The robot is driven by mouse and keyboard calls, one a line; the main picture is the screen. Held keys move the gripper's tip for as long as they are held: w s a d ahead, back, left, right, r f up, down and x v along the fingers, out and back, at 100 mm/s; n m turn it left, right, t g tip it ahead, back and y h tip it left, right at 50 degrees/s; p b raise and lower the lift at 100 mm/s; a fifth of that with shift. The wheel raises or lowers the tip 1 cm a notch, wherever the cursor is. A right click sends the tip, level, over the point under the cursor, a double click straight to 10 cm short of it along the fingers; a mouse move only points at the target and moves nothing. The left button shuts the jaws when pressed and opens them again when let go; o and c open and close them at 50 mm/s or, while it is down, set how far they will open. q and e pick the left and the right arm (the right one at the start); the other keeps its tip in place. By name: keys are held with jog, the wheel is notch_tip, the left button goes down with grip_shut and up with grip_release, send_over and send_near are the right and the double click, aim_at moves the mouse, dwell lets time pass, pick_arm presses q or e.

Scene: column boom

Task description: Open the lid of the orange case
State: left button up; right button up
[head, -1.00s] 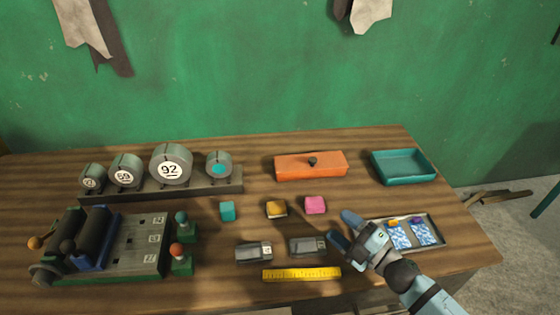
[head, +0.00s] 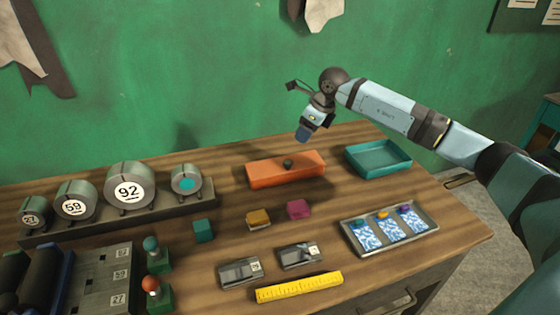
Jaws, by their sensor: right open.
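The orange case (head: 270,172) lies on the wooden bench near the wall. Its lid is closed, with a small dark knob (head: 288,163) on top. My right gripper (head: 303,134) is in the air above and a little to the right of the knob, with a visible gap. It is open and empty, pointing down, and one finger is mostly hidden behind the other. My left gripper is not in view.
A teal tray (head: 378,170) stands right of the case. In front lie a teal block (head: 203,230), a yellow block (head: 258,219), a pink block (head: 298,209), a metal tray (head: 350,245) with patterned packets, and a yellow ruler (head: 299,287).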

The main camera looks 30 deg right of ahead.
aim_at(289, 161)
jog(key=x, duration=1.3)
jog(key=shift+a+r+p, duration=0.1)
jog(key=shift+a+p, duration=0.05)
jog(key=shift+p, duration=0.15)
grip_shut()
